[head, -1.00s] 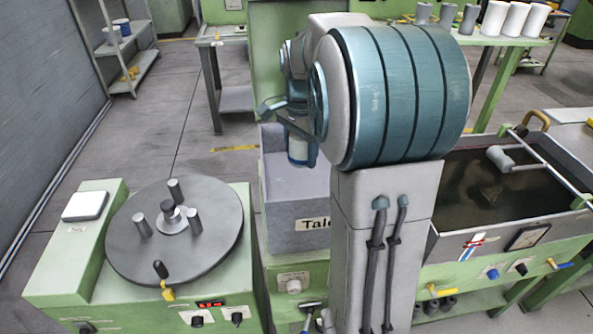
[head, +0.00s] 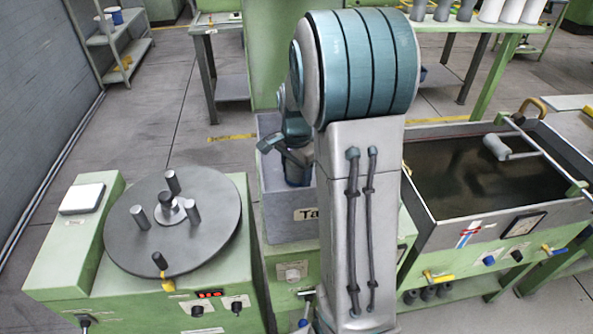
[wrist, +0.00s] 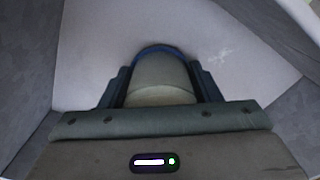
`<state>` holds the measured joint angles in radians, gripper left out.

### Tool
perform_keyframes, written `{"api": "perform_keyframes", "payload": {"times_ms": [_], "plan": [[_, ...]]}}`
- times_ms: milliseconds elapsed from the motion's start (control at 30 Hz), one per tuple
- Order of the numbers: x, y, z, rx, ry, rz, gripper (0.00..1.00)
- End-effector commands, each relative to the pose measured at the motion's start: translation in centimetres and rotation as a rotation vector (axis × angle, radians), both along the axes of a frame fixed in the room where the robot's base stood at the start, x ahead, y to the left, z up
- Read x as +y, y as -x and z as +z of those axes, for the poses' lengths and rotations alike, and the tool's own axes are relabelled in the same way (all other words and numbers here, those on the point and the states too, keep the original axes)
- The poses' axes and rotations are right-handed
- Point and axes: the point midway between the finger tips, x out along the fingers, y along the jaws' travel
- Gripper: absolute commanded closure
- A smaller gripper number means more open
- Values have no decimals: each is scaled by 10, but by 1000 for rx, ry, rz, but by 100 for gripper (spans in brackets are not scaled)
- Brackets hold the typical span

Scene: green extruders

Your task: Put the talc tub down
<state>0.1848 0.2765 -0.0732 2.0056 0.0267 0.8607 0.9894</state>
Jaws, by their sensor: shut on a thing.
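The talc tub (wrist: 162,80) is a pale cylinder with a blue rim at its far end, seen in the wrist view between my two fingers. My gripper (wrist: 160,88) is shut on it. In the head view my gripper (head: 290,165) is down inside the grey bin labelled "Ta..." (head: 283,226), and my arm hides part of the label. The tub is mostly hidden there by the gripper and arm. The wrist view shows the bin's pale floor (wrist: 225,65) beyond the tub. I cannot tell whether the tub touches it.
A green machine with a round grey turntable (head: 130,235) and upright pegs stands left of the bin. A tank of dark liquid (head: 480,180) stands to the right. A green table with grey and white cylinders (head: 500,22) is behind.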

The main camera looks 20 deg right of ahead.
Motion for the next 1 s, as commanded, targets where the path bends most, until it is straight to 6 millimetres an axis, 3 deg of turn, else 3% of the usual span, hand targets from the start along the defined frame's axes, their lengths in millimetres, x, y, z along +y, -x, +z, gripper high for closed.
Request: {"api": "perform_keyframes", "payload": {"times_ms": [167, 200, 267, 300, 667, 1000], "plan": [[0, 0, -3, -1, 0, 0, 72], [0, 0, -3, 0, 0, 0, 40], [0, 0, -2, 0, 0, 0, 24], [0, 0, -2, 0, 0, 0, 21], [0, -1, 4, -2, 0, 0, 21], [0, -1, 70, -6, 1, 0, 21]]}}
